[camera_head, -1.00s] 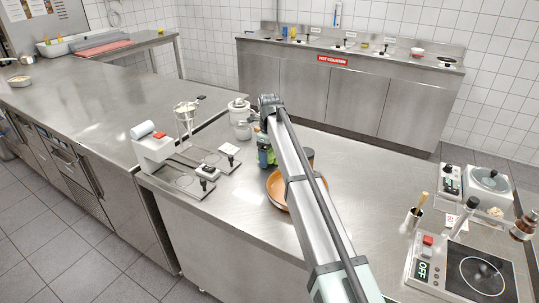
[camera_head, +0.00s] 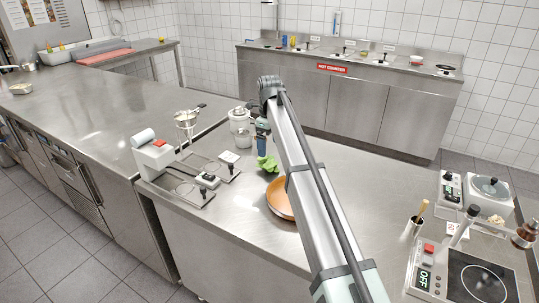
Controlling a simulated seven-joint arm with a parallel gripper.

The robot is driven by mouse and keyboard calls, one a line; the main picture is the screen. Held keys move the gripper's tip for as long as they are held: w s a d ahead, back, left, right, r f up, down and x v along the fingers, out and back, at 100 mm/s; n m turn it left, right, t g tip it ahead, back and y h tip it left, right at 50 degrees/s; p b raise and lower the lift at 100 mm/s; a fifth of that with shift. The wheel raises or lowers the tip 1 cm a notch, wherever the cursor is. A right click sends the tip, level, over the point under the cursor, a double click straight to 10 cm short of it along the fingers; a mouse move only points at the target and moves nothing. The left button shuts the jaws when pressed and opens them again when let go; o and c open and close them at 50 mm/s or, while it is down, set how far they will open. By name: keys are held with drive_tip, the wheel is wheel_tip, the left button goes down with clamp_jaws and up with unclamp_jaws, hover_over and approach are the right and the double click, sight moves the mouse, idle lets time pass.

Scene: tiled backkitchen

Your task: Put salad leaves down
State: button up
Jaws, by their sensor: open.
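The salad leaves (camera_head: 268,163) are a small bright green bunch on the steel worktop, just left of the arm and behind a brown pan. My gripper (camera_head: 262,151) points down directly above the leaves. Its jaws are open, but the fingertips are small and partly merge with the leaves. I cannot tell whether they still touch. The arm hides part of what lies to the right of the leaves.
The brown round pan (camera_head: 280,198) is partly hidden by my arm. A white canister (camera_head: 239,119) and a metal pot (camera_head: 244,140) stand left of the gripper.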

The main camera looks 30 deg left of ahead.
sight(269, 159)
drive_tip(key=shift+r, duration=1.9)
